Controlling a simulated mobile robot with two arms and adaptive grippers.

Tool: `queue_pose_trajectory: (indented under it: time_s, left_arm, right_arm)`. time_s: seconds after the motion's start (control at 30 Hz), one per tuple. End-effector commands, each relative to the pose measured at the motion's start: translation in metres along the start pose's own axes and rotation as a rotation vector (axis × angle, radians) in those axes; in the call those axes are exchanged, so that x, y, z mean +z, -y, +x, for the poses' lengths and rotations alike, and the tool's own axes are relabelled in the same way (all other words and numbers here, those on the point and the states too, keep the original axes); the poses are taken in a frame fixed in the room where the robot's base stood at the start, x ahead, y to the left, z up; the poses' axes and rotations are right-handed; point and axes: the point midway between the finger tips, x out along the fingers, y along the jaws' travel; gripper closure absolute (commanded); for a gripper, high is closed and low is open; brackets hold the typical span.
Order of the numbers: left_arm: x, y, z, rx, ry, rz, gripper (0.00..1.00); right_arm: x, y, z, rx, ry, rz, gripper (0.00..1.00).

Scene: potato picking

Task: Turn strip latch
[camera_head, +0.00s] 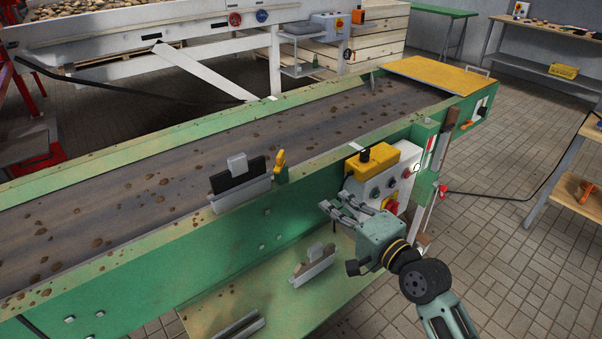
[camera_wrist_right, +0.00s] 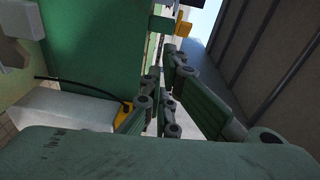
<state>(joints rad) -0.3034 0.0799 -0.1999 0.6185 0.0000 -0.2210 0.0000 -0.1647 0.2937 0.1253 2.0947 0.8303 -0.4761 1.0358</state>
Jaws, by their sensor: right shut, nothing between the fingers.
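A small upright yellow latch (camera_head: 281,163) stands on the near green rail of the conveyor. It is beside the right end of a dark strip (camera_head: 238,178) seated in a grey holder (camera_head: 241,197). My right gripper (camera_head: 335,203) is in front of the conveyor's green side wall, lower and to the right of the latch and apart from it. It is shut and empty. In the right wrist view its linked fingers (camera_wrist_right: 164,82) point up the picture; I cannot tell the latch there for certain. My left gripper is not in view.
A control box (camera_head: 383,180) with a yellow top and knobs stands close behind my right gripper. Below, a green shelf (camera_head: 220,308) holds another strip piece (camera_head: 312,265) in a grey holder. The belt (camera_head: 150,180) carries scattered soil clumps.

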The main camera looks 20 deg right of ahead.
Motion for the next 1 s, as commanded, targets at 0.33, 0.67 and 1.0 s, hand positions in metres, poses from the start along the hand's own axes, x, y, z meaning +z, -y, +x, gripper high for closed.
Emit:
queue_pose_trajectory:
  time_s: [0.33, 0.67, 1.0]
  left_arm:
    - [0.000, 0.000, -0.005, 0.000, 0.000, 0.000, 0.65]
    - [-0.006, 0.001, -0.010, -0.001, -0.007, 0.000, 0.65]
    - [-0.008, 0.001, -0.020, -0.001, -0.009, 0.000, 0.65]
  right_arm:
    - [-0.014, 0.018, 0.031, -0.057, -0.024, 0.077, 1.00]
    - [-0.016, 0.021, 0.101, -0.055, -0.024, 0.075, 1.00]
    - [0.010, 0.023, 0.130, -0.053, -0.024, 0.075, 1.00]
